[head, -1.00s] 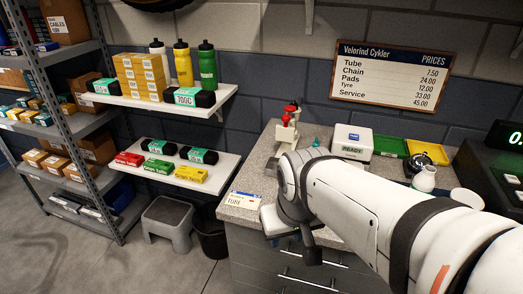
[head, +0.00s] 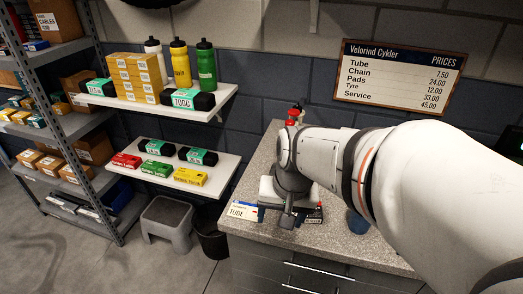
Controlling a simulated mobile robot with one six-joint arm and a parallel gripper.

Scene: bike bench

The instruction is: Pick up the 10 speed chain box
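Small red (head: 126,160), green (head: 157,168) and yellow (head: 190,177) boxes lie in a row at the front of the lower wall shelf. Their print is too small to read, so I cannot tell which is the 10 speed chain box. My gripper (head: 286,215) is over the left part of the grey counter, to the right of that shelf and apart from these boxes. Its fingers point down and are partly hidden by my wrist. A small dark item (head: 314,214) with coloured print shows just right of the fingers; I cannot tell whether they touch it.
The counter (head: 340,238) carries a TUBE card (head: 241,211) at its left edge. A blue cup (head: 357,223) stands beside my arm. The upper shelf (head: 215,103) holds bottles and yellow boxes. A grey step stool (head: 167,222) and dark bin (head: 211,238) stand below.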

